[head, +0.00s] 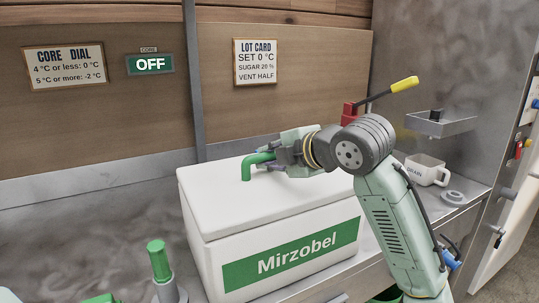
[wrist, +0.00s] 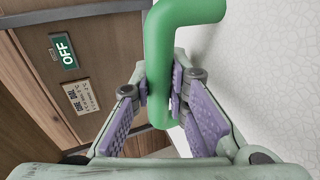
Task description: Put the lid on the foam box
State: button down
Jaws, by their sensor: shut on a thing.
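The white foam box (head: 213,268) stands on the counter with a green "Mirzobel" label on its front. The white lid (head: 215,195) lies over the box top, and its edge looks in line with the box walls. I cannot tell whether it is fully seated all round. The lid has a bent green handle (head: 246,168), also large in the wrist view (wrist: 160,60). My gripper (head: 277,157) is at the handle above the lid, and its purple-padded fingers are shut on the handle. The far side of the lid is partly hidden by my arm.
A grey cylinder with a green top (head: 157,262) stands left of the box. A white mug (head: 425,170), a grey knob-like piece (head: 454,198) and a yellow-handled lever (head: 403,85) are on the right. The wall panel reads "OFF" (head: 150,64).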

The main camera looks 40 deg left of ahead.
jog(key=c, duration=1.5)
grip_release()
